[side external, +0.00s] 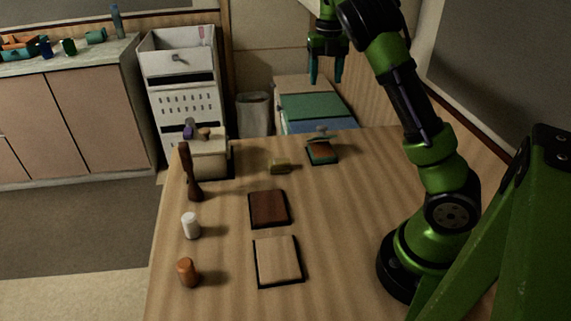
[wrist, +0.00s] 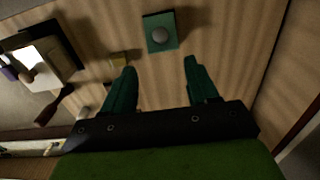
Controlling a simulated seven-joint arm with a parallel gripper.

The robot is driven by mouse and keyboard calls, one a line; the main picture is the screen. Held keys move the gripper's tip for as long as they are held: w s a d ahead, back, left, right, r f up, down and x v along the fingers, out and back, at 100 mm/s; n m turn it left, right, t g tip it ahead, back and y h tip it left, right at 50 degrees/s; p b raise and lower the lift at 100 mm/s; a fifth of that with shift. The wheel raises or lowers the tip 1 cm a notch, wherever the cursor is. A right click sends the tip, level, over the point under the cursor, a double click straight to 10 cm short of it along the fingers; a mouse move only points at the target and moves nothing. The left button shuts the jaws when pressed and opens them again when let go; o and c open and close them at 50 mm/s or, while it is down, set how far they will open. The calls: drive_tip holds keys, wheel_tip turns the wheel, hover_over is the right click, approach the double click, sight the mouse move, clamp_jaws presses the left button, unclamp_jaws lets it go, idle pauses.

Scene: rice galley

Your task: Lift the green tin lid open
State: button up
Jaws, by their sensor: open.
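The green tin lid (wrist: 152,43) is a teal square with a round grey knob (wrist: 160,35) on top, at the top centre of the wrist view. In the side view the small tin (side external: 322,153) stands near the table's far edge, with a reddish-brown patch showing and the grey knob above it. The lid's exact angle is too small to tell there. My gripper (side external: 325,77) hangs above and behind the tin in the side view, fingers pointing down. In the wrist view its two teal fingers (wrist: 160,66) are apart, with nothing between them. They do not touch the lid or knob.
A yellowish block (side external: 280,167) lies left of the tin. A pale box (side external: 205,160) with small items and a dark brown mill (side external: 192,180) stand farther left. A dark square board (side external: 269,208), a light board (side external: 278,260), a white cylinder (side external: 191,226) and an orange-brown one (side external: 187,272) occupy the front.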

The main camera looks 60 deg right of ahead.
sight(321, 133)
wheel_tip(321, 133, down, 15)
drive_tip(key=shift+r, duration=0.1)
drive_tip(key=shift+c, duration=0.2)
clamp_jaws()
idle(0.3)
drive_tip(key=shift+w+d+r+g+y, duration=0.1)
drive_tip(key=shift+w+d+g+y, duration=0.8)
drive_tip(key=shift+g+y, duration=0.2)
drive_tip(key=shift+w+d+g+y, duration=0.65)
drive_tip(key=shift+d+g+y, duration=0.05)
drive_tip(key=shift+g+y, duration=0.3)
